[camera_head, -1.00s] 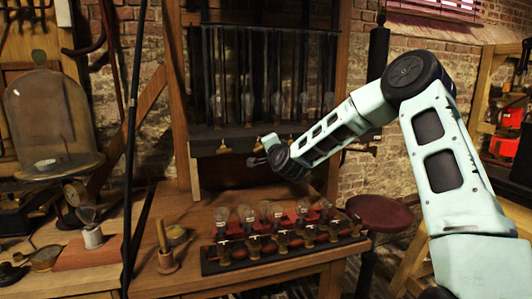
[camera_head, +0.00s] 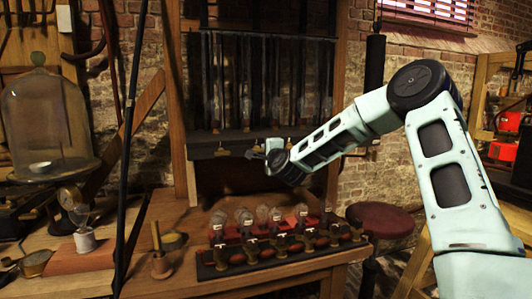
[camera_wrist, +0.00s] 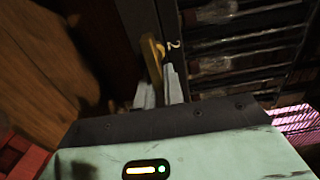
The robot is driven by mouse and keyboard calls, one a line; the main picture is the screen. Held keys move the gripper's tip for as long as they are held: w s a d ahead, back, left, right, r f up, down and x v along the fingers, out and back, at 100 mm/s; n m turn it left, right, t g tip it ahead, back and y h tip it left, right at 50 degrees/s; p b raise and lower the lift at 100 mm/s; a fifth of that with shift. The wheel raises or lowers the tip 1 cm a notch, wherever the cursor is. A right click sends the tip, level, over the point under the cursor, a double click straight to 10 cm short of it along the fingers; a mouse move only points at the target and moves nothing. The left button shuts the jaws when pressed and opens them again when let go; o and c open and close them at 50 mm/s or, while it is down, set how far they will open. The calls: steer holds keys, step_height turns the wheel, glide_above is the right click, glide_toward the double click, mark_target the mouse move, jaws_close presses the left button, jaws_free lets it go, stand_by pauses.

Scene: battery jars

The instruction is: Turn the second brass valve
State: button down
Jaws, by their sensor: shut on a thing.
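A dark ledge (camera_head: 200,151) under a rack of tall glass jars carries a row of small brass valves. The first brass valve (camera_head: 221,151) is at the left, clear of my arm. My gripper (camera_head: 252,154) is at the second brass valve, which is small and partly hidden by it in the head view. In the wrist view, the second valve's yellow brass handle (camera_wrist: 154,62) stands between my two grey fingers (camera_wrist: 158,92), which are shut on it. The handle's exact angle is hard to read.
A row of bulbs in a dark stand with brass fittings (camera_head: 275,246) sits on the wooden bench below. A glass bell jar (camera_head: 45,120) stands at the left. A red round stool (camera_head: 380,219) is at the right. Open space lies beneath the ledge.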

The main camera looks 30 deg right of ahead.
steer(key=c, duration=1.5)
jaws_free()
steer(key=shift+d, duration=0.1)
steer(key=shift+s, duration=0.1)
steer(key=b+v, duration=0.1)
steer(key=v, duration=1.6)
steer(key=shift+s, duration=0.15)
